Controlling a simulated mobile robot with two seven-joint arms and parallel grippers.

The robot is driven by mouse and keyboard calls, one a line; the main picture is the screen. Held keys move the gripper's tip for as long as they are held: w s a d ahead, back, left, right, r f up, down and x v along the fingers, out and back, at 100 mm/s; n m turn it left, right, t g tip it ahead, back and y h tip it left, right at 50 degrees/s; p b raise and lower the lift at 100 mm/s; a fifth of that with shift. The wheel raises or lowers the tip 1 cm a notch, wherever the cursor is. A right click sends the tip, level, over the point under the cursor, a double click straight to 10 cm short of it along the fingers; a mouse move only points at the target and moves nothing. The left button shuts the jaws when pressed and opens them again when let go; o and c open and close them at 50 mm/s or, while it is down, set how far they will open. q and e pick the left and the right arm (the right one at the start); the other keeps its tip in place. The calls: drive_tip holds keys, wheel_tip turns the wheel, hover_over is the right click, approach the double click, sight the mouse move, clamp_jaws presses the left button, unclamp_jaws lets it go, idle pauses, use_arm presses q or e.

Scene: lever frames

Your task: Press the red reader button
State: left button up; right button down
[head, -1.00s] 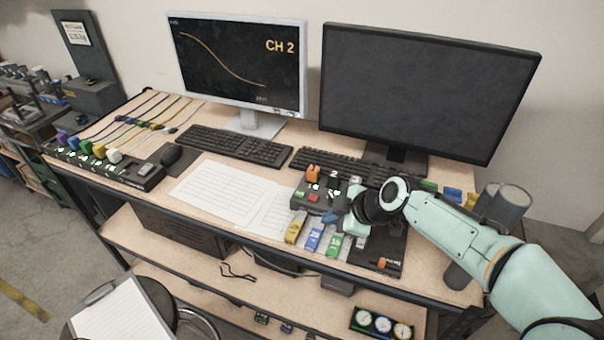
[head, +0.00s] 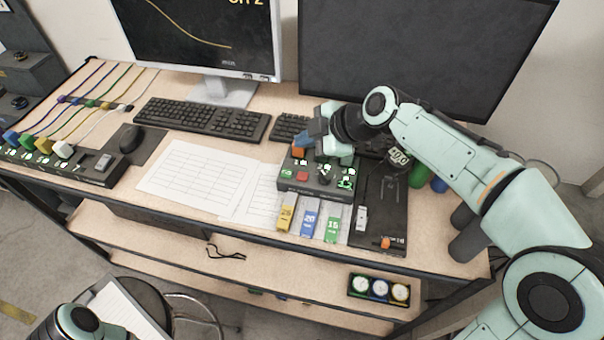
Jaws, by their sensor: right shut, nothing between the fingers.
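The red button (head: 302,176) sits on the left part of a dark grey reader box (head: 318,187) with lit green figures, on the bench. It is uncovered in the head view. My right gripper (head: 316,146) is over the back edge of this box, behind and a little right of the red button. It is shut and holds nothing. It stands apart from the red button and partly hides the box's back. An orange block (head: 297,152) stands by the gripper at the box's back left. My left gripper is not in view.
Yellow (head: 285,218), blue (head: 309,223) and green (head: 333,229) tagged pieces lie in front of the box. A black board (head: 392,215) is to its right. Paper sheets (head: 185,180) lie left. Keyboards (head: 205,119) and monitors stand behind.

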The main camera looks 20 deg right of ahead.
drive_tip(key=b, duration=0.5)
hover_over(305, 178)
wheel_tip(305, 178, down, 7)
drive_tip(key=shift+f, duration=0.15)
drive_tip(key=shift+f+b, duration=0.65)
drive_tip(key=shift+b, duration=0.1)
idle(1.0)
drive_tip(key=shift+f+b, duration=0.45)
drive_tip(key=shift+b, duration=0.3)
drive_tip(key=shift+f+b, duration=0.35)
drive_tip(key=shift+b, duration=0.15)
idle(0.5)
drive_tip(key=shift+r, duration=0.1)
drive_tip(key=shift+r+p, duration=0.35)
drive_tip(key=shift+r, duration=0.35)
